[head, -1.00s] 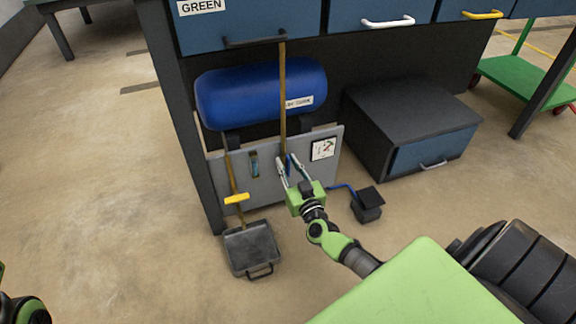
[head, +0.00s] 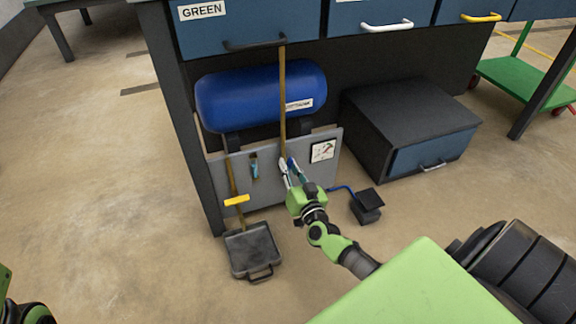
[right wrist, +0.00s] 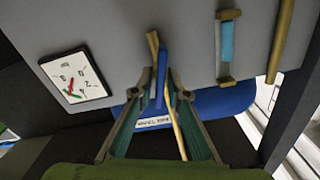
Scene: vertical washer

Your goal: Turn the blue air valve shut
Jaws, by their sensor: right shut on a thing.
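The blue air valve handle (right wrist: 162,72) is a narrow upright blue bar in front of the grey panel (head: 270,193) under the bench. In the head view its blue part (head: 290,163) is mostly hidden by my fingers. My right gripper (head: 288,163) is at the panel, its fingers closed in around the handle. In the right wrist view the handle is between the two fingertips of this gripper (right wrist: 160,92). At the lower left of the head view only a dark and green piece of my left arm shows; the left gripper is not seen.
A blue tank (head: 262,95) sits above the panel. A brown stick (head: 282,95) stands upright close to my right fingers. A white gauge (head: 322,151) is right of the valve. A dustpan (head: 252,250) and a small black pedal (head: 367,205) are on the floor.

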